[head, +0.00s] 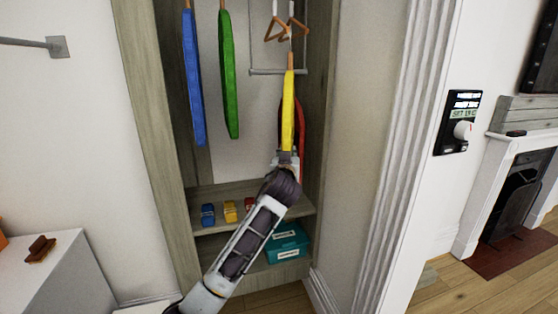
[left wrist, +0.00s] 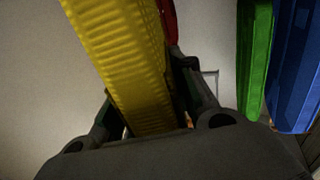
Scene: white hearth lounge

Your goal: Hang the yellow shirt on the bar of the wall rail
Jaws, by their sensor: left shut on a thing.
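The yellow shirt (head: 289,105) hangs upright in the open wardrobe, a narrow slab seen edge-on, with an orange hanger (head: 291,52) at its top. My left gripper (head: 287,158) is at the shirt's lower end, shut on it. In the left wrist view the yellow shirt (left wrist: 125,65) runs up from between the fingers of my left gripper (left wrist: 155,115). A grey wall rail (head: 25,42) with a square end plate sticks out on the wall at the far left, its bar bare where visible. My right gripper is in neither view.
A blue garment (head: 193,80) and a green garment (head: 228,80) hang left of the yellow shirt; a red garment (head: 302,130) is close behind it. A metal bar (head: 278,72) and empty hangers (head: 276,30) are nearby. Small items and a teal box (head: 286,243) occupy the lower shelves.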

